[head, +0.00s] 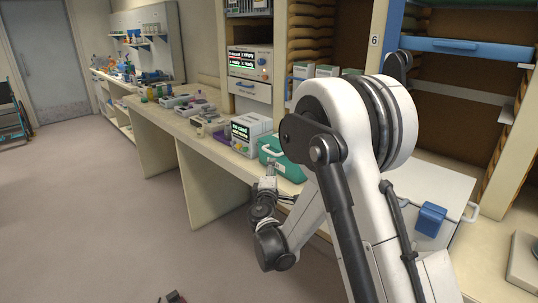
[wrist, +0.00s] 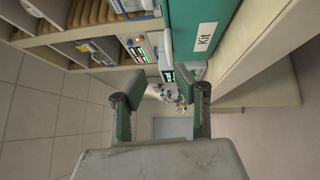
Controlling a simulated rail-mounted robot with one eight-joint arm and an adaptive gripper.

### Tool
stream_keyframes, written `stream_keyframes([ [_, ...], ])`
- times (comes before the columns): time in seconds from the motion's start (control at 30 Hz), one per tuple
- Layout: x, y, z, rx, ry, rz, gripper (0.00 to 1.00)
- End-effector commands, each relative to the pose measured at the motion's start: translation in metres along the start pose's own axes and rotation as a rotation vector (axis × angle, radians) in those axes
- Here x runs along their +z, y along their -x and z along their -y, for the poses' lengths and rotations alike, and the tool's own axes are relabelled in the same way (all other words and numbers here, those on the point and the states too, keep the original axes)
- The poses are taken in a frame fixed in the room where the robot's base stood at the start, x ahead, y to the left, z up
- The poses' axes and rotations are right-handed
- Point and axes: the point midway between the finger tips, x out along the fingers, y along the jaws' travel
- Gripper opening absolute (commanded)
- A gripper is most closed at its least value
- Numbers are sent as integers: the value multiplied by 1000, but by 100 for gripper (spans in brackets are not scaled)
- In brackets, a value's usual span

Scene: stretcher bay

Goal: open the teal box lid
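The teal box (head: 289,166) stands on the counter in the head view, partly hidden by my arm. Its lid looks closed, and a pale handle (head: 271,151) shows on its near side. In the wrist view the teal box (wrist: 190,22) fills the top middle, turned sideways, with a white "Kit" label (wrist: 205,37). My gripper (head: 268,180) is low beside the counter edge, just in front of the box. In the wrist view my gripper (wrist: 161,92) has its two fingers wide apart with nothing between them. It appears apart from the box.
A white cabinet (head: 430,185) with a blue latch is at the right.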

Motion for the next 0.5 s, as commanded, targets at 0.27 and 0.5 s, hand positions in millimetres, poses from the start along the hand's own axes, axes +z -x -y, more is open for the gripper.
stream_keyframes([
  [0.27, -23, -1, 23, 40, 70, -41, 29],
  [0.5, -23, -29, 21, 39, 71, -39, 29],
])
